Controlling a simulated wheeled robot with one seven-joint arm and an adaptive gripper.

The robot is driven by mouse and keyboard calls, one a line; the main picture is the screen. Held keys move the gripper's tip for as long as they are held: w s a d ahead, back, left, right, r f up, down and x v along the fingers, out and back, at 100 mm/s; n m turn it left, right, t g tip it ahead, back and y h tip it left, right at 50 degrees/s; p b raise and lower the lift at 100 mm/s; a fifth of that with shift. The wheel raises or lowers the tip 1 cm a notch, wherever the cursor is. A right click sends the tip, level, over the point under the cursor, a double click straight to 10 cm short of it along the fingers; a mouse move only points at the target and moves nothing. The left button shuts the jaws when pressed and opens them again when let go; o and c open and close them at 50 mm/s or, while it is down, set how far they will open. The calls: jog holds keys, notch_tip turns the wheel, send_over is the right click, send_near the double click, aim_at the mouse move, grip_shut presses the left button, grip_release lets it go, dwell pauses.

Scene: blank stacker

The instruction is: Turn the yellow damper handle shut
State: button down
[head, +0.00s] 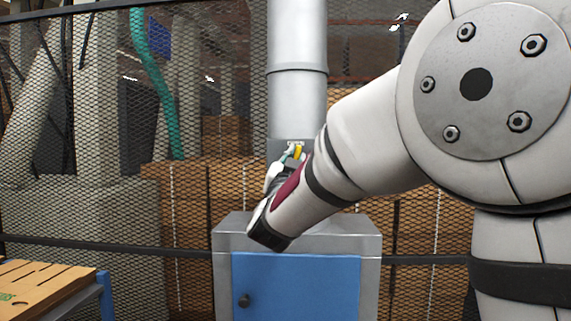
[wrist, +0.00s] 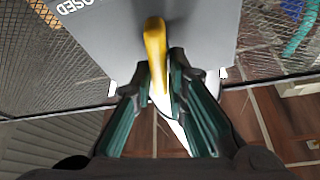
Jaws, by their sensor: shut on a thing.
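The yellow damper handle (wrist: 155,42) shows in the wrist view as a rounded bar against a grey plate (wrist: 205,30). My gripper (wrist: 160,78) has its two green-sided fingers on either side of the handle's lower end, shut on it. My wrist hides much of the handle's mount there. Cut-off white lettering ending in "OSED" (wrist: 72,5) is on the plate, to the left of the handle.
A silver duct (head: 298,100) rises from a grey cabinet with a blue door (head: 300,285) and dark knob. A mesh fence (head: 90,215) stands behind. My arm fills the right side.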

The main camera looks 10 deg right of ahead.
jog(key=shift+d+f+m+g+h+b, duration=0.15)
jog(key=shift+m+g+h, duration=0.25)
jog(key=shift+m+g, duration=1.65)
jog(key=shift+d+f+m+g+h+b, duration=0.1)
jog(key=shift+f+m+g+h, duration=0.25)
jog(key=shift+m, duration=3.4)
jog(key=shift+d+f+m+g+h+b, duration=0.1)
jog(key=shift+m+g+h, duration=0.65)
jog(key=shift+m, duration=2.15)
jog(key=shift+f+g+y, duration=0.1)
jog(key=shift+g+y, duration=0.25)
jog(key=shift+y, duration=0.05)
jog(key=c, duration=1.6)
grip_release()
jog(key=shift+c, duration=0.2)
jog(key=shift+r, duration=0.2)
jog(key=shift+s+a, duration=0.1)
jog(key=shift+a, duration=0.05)
